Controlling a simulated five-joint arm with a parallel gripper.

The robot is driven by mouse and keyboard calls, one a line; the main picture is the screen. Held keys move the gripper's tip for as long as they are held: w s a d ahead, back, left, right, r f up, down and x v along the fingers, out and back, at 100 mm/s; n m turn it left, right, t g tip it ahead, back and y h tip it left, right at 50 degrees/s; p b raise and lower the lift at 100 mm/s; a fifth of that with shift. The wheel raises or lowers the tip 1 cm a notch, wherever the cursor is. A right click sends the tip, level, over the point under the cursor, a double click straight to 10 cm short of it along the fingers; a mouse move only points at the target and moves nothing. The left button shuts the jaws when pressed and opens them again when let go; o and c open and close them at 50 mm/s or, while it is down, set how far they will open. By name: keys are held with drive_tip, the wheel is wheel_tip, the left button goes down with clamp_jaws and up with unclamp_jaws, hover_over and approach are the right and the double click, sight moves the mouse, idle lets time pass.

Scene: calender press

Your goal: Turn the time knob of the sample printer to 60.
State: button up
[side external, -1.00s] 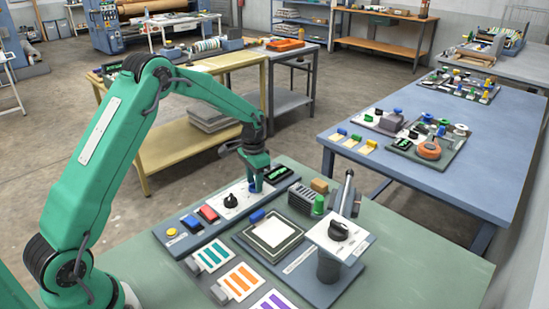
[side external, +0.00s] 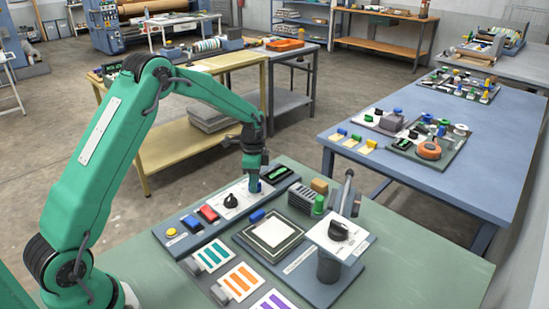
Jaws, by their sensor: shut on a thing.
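The sample printer's control panel (side external: 190,236) lies along the left part of the green table. A black pointer knob (side external: 231,201) and a blue knob (side external: 254,188) sit on its white dial plates. My gripper (side external: 254,180) points down over the blue knob and is shut on it. The fingers hide part of the knob. The scale marks and lettering are too small to read, so I cannot tell its setting. A dark display with green figures (side external: 277,174) is just right of my gripper; its figures are not legible.
A yellow button (side external: 171,232), a blue switch (side external: 191,222) and a red switch (side external: 208,213) share the panel. A framed white pad (side external: 269,233) and a pedestal with a black knob (side external: 338,230) stand nearby. The green table (side external: 430,255) is clear at right.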

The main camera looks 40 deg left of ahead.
idle(0.3)
drive_tip(key=o, duration=1)
wheel_tip(320, 180, up, 7)
drive_tip(key=shift+f, duration=0.1)
drive_tip(key=shift+r, duration=0.55)
